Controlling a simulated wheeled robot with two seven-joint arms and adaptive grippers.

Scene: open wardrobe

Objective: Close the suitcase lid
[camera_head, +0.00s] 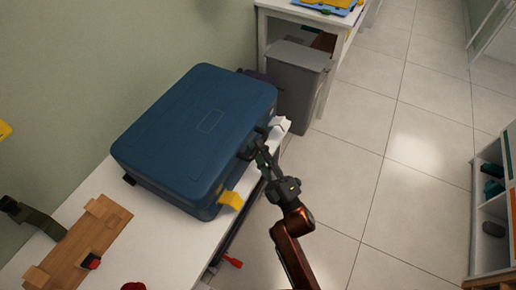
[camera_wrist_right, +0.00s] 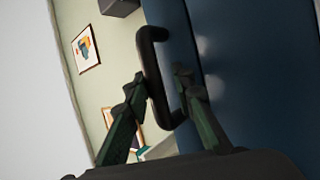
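The blue suitcase (camera_head: 195,130) lies flat on a white bench top, its lid down over the base. Whether a slight gap remains along the seam cannot be told. My right gripper (camera_head: 258,152) is at the suitcase's right side, by its dark handle. In the right wrist view, the black handle (camera_wrist_right: 157,70) passes between the two separated green fingers of the gripper (camera_wrist_right: 160,92). The blue suitcase shell (camera_wrist_right: 250,70) fills the right of that view.
The white bench top (camera_head: 165,240) carries a wooden board with pegs (camera_head: 85,240) at the lower left. A yellow tag (camera_head: 231,200) is at the suitcase's front corner. A grey bin (camera_head: 297,80) stands beyond it. Tiled floor (camera_head: 400,130) is clear on the right, before a shelf (camera_head: 490,240).

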